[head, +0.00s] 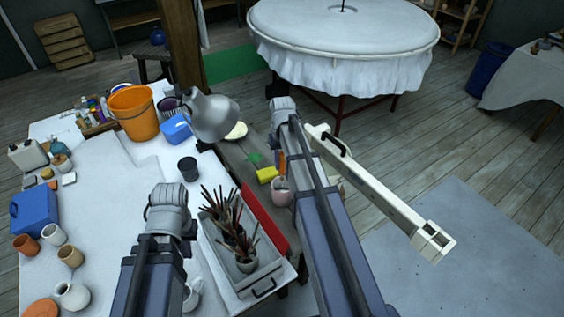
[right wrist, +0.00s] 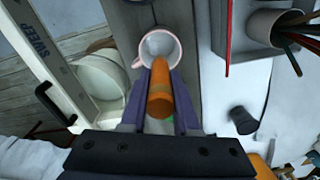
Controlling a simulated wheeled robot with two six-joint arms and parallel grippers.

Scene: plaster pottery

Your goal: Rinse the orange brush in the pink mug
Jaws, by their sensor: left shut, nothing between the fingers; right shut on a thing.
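The orange brush (right wrist: 160,92) is between the fingers of my right gripper (right wrist: 158,78), which is shut on it. Its far end points at the pink mug (right wrist: 160,47) and overlaps the near edge of the mug's mouth in the right wrist view; I cannot tell whether it is inside. In the head view, the mug (head: 281,190) stands on the grey bench, and a bit of the orange brush (head: 282,163) shows above it beside my right arm. My right fingers are hidden there. My left arm is over the white table; its fingers are hidden.
A yellow sponge (head: 267,174) lies close to the mug. A long white box (head: 375,185) marked SWEEP is right of my right arm. A grey tray (head: 262,283) holds pots of brushes, beside a red strip (head: 268,222).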

